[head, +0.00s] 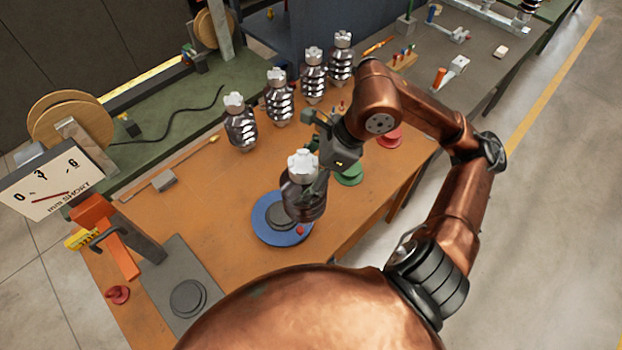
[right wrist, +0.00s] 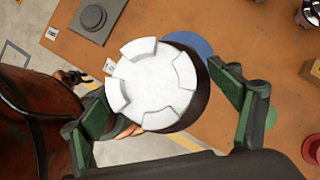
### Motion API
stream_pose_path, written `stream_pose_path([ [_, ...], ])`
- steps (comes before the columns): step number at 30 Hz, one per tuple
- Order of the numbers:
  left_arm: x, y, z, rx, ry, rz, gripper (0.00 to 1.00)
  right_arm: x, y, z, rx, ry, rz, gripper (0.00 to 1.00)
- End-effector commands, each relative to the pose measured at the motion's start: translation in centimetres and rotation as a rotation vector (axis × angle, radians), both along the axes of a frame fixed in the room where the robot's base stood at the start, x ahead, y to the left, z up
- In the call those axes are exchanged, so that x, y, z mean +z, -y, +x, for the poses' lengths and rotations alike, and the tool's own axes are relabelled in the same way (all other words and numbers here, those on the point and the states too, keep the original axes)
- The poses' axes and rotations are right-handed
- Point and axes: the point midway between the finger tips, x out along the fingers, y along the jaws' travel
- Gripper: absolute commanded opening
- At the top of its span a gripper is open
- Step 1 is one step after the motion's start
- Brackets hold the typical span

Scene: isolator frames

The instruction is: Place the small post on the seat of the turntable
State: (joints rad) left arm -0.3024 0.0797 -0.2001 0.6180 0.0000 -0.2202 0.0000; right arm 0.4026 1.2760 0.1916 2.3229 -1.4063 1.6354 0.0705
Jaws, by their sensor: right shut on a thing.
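The small post (head: 306,204), dark brown and ribbed with a white notched cap, is upright in my right gripper (head: 318,185). In the right wrist view, the post's white cap (right wrist: 150,85) sits between the two green-padded fingers (right wrist: 165,120). The turntable (head: 262,229) is a blue disc with a dark round seat (head: 279,217) and a small red knob (head: 300,231). The post overlaps the right part of the turntable in the head view, right of the seat's visible part. I cannot tell whether its base touches. My left gripper is out of view.
Several glossy ribbed posts (head: 240,126) stand in a row behind. A green disc (head: 350,176) and a red disc (head: 389,138) lie to the right. A grey plate (head: 165,275), orange stand (head: 120,250) and dial sign (head: 48,184) are at left.

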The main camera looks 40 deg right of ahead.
Motion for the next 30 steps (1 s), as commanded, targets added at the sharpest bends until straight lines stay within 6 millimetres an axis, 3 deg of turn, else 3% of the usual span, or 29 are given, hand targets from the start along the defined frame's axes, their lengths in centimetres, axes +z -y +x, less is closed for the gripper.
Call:
stream_pose_path([
  [8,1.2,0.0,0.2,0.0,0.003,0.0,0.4,-1.4,-1.6,4.6,0.003,0.009,0.009,0.25],
  [15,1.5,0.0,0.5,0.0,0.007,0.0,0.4,-4.7,-2.4,6.9,0.003,0.007,0.01,0.25],
  [30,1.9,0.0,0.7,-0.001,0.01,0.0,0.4,-7.6,-3.1,9.2,0.003,0.008,0.008,0.25],
])
